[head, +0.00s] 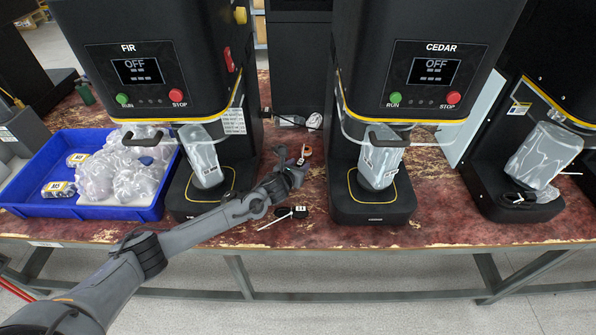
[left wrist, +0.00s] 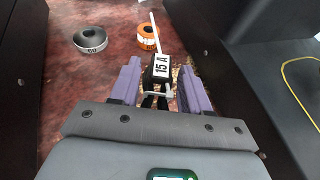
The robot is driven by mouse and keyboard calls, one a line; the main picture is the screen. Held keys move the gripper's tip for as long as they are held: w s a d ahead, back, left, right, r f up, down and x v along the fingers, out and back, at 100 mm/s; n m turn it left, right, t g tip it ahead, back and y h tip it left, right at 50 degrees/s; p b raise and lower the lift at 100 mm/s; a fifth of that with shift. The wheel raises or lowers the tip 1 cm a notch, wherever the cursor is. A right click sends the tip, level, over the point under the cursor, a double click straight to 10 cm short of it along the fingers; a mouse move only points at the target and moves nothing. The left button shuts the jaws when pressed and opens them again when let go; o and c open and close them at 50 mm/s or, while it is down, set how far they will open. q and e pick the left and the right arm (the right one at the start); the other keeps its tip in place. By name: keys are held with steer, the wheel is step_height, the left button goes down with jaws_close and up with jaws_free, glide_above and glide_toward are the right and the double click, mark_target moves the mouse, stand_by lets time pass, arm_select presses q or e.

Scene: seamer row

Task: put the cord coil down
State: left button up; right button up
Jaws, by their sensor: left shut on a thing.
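My left gripper (head: 296,172) is low over the table between the FIR and CEDAR machines. In the left wrist view its purple fingers (left wrist: 160,70) are shut on a black cord coil (left wrist: 157,92). The coil has a white "15 A" tag and a thin white strip pointing away from me. I cannot tell whether the coil touches the table. In the head view, a black item with a white tag and a white strip (head: 290,212) shows just in front of the hand; I cannot tell whether it is the held coil. My right gripper is not in view.
An orange roll (head: 305,150) lies beyond the hand. The FIR base (head: 190,208) and CEDAR base (head: 370,212) flank the gap. A blue tray (head: 100,212) stands left.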

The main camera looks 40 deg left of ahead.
arm_select(q)
steer(key=d+r+p, duration=0.2)
steer(key=d+r, duration=0.5)
steer(key=d, duration=0.4)
steer(key=s+d+r+m+h+p, duration=0.2)
steer(key=s+d+m+h+p, duration=0.15)
steer(key=s+d, duration=1)
step_height(320, 180, up, 37)
steer(key=s+a+p, duration=0.1)
steer(key=a+p, duration=0.1)
steer(key=p, duration=3.4)
steer(key=shift+s+p, duration=0.25)
steer(key=shift+p, duration=0.1)
steer(key=shift+f+n, duration=0.1)
steer(key=shift+n, duration=0.15)
